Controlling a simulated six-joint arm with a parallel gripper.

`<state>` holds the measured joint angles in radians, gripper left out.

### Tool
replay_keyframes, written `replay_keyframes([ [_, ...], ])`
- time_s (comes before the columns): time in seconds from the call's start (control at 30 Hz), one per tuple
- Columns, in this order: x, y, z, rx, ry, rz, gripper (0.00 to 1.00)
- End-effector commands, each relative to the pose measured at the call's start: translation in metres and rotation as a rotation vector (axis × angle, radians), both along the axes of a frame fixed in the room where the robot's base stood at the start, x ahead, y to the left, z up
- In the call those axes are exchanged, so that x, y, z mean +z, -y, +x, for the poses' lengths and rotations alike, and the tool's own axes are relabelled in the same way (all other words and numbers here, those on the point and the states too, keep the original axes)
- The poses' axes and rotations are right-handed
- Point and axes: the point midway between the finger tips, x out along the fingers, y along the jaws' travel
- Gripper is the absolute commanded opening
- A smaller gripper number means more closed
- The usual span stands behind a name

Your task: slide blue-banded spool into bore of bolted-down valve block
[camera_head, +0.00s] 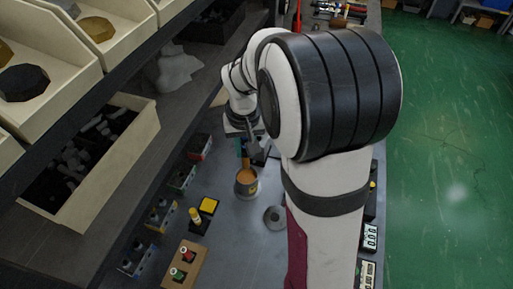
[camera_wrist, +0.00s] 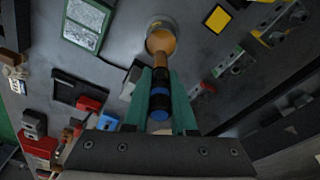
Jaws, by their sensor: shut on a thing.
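My gripper (camera_wrist: 161,88) is shut on the blue-banded spool (camera_wrist: 158,98), a dark rod with blue bands between the two teal fingers. A copper-coloured length of the spool points away from the fingers, toward a grey cup (camera_wrist: 153,24) with orange contents. In the head view the spool's orange lower part (camera_head: 246,163) is at the mouth of this cup (camera_head: 246,189); how deep it reaches cannot be told. Several valve blocks stand in a row left of the cup, including a red-marked one (camera_head: 198,147) and a green-marked one (camera_head: 182,177). I cannot tell which is bolted down.
A yellow square pad (camera_head: 208,205) and a yellow peg (camera_head: 195,215) stand left of the cup. A grey ring (camera_head: 274,217) lies to its right. A button box (camera_head: 183,265) is at the front. A shelf with a bin (camera_head: 140,140) borders the left side.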

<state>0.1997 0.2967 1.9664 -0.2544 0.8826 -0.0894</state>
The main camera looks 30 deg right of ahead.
Motion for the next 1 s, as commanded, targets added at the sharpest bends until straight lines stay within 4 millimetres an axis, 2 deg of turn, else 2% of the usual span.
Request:
replay_keyframes([
  [0.37, 0.0, 0.0, 0.0, 0.0, 0.001, 0.0, 0.0],
  [0.47, 0.002, 0.005, 0.002, 0.013, -0.001, -0.001, 0.0],
  [0.57, 0.011, 0.027, 0.008, 0.074, -0.007, -0.004, 0.0],
  [0.7, 0.034, 0.079, 0.016, 0.229, -0.016, -0.005, 0.0],
  [0.83, 0.057, 0.127, 0.015, 0.386, -0.012, -0.001, 0.0],
  [0.9, 0.066, 0.144, 0.013, 0.452, -0.006, 0.0, 0.0],
  [1.0, 0.071, 0.155, 0.013, 0.509, -0.001, 0.001, 0.0],
])
